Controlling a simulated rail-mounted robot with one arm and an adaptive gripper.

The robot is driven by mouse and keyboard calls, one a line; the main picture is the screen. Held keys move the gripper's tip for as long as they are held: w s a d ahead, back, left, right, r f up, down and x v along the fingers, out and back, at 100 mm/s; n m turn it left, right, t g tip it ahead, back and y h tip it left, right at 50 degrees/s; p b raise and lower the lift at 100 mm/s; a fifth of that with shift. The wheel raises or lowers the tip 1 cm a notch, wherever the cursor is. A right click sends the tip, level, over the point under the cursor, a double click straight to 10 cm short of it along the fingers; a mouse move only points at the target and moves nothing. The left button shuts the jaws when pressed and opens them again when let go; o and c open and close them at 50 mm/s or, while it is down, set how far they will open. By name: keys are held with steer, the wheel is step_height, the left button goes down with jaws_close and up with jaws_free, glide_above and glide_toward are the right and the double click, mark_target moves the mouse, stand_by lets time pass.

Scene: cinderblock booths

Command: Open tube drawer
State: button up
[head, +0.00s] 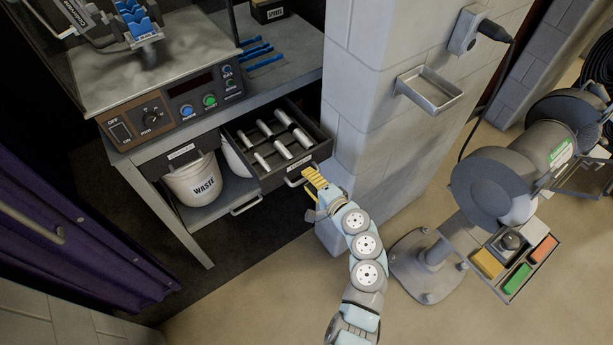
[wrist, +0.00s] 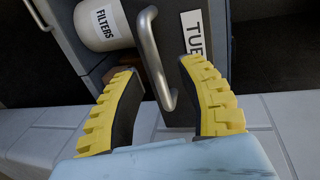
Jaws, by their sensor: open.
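The tube drawer (head: 264,180) stands pulled out from under the bench in the head view, with several pale tubes (head: 283,117) lying inside. Its metal bar handle (head: 297,182) is on the front face; the handle also shows in the wrist view (wrist: 154,57), beside a partly cut-off label starting "TU" (wrist: 193,33). My gripper (head: 313,180) has yellow ridged fingers and is close in front of the drawer face. In the wrist view my gripper (wrist: 158,66) is open, with the handle between its fingers. I cannot tell whether a finger touches the handle.
A cinderblock pillar (head: 365,110) stands right beside the drawer, with a small metal tray (head: 430,90) on it. A FILTERS container (wrist: 102,24) shows in the wrist view. A grinder (head: 495,185) stands at right.

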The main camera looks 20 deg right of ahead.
steer(key=v, duration=1)
steer(key=shift+s, duration=0.2)
